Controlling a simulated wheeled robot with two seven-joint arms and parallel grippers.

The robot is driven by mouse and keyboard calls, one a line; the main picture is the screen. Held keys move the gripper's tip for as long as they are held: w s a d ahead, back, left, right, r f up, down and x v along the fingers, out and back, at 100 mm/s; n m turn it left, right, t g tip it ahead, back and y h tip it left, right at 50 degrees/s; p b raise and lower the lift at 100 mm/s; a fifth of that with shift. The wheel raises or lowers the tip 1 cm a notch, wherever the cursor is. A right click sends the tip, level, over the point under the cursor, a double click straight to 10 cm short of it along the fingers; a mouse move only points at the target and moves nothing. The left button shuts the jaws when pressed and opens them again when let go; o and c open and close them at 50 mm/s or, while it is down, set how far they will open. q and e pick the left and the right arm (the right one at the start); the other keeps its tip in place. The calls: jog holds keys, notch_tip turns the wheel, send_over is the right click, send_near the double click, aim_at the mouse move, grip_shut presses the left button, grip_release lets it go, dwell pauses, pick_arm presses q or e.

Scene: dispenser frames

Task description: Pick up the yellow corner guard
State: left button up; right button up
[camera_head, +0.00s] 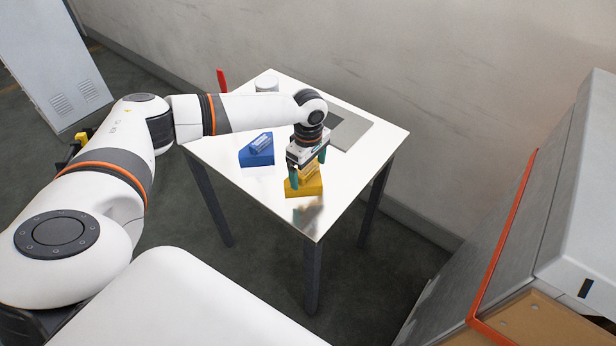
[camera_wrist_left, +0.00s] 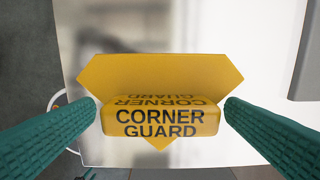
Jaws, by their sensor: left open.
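The yellow corner guard (camera_head: 304,188) sits on the white table (camera_head: 240,182), near its front corner. In the left wrist view the guard (camera_wrist_left: 165,76) shows a raised block lettered "CORNER GUARD" in front of a wider yellow part. My left gripper (camera_head: 307,174) is over the guard, pointing down. In the left wrist view its green fingers (camera_wrist_left: 160,108) are open, one on each side of the lettered block. They look close to its ends; I cannot tell whether they touch. My right gripper is not in view.
A blue block-like item (camera_head: 257,150) stands left of the guard on the table. A grey flat plate (camera_head: 350,130), a white round container (camera_head: 266,83) and a red item (camera_head: 221,81) are farther back. A large grey cabinet (camera_head: 520,200) stands at the right.

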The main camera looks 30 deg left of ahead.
pick_arm(q)
jog(key=c, duration=1.1)
jog(key=shift+o, duration=0.2)
jog(key=shift+r, duration=0.15)
